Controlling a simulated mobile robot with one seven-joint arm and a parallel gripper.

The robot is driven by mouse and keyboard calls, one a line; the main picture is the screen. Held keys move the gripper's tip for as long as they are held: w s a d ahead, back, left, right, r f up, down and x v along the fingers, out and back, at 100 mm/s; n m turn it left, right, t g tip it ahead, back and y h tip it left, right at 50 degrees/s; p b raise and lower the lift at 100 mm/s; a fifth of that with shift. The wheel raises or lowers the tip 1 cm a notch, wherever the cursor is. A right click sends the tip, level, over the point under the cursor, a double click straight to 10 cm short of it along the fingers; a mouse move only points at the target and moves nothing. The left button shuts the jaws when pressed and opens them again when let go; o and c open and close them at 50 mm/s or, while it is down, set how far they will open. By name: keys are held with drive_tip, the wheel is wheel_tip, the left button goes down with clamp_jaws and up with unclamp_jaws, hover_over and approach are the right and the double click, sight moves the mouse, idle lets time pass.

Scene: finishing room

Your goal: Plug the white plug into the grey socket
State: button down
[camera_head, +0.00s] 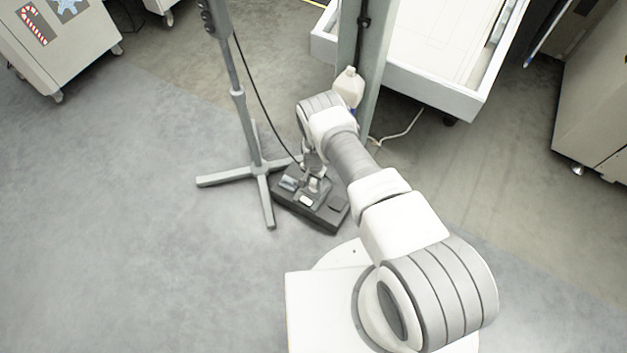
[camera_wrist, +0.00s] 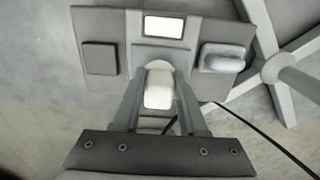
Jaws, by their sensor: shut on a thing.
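The white plug (camera_wrist: 158,88) is between the fingers of my gripper (camera_wrist: 159,112), which is shut on it. The plug points at a grey floor box (camera_wrist: 120,22) with a raised grey block (camera_wrist: 160,55) at its middle, which looks like the socket. The plug's front end is at or very close to this block; I cannot tell whether it is seated. In the head view, my gripper (camera_head: 314,174) is low over the dark grey box (camera_head: 318,216) on the floor. The plug is hidden there by my gripper.
The box also carries a bright white panel (camera_wrist: 163,27), a dark square (camera_wrist: 100,58) and a pale rounded block (camera_wrist: 222,58). A grey stand (camera_head: 256,150) with spread feet is close on the left, with a black cable (camera_head: 262,108). A green-grey post (camera_head: 372,70) stands behind my wrist.

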drive_tip(key=shift+f, duration=0.65)
idle(1.2)
drive_tip(key=c, duration=1.4)
unclamp_jaws()
drive_tip(key=shift+o, duration=0.2)
drive_tip(key=o, duration=1)
drive_tip(key=shift+o, duration=0.3)
drive_tip(key=o, duration=0.3)
drive_tip(key=shift+r+p, duration=2.25)
drive_tip(key=shift+r, duration=1.25)
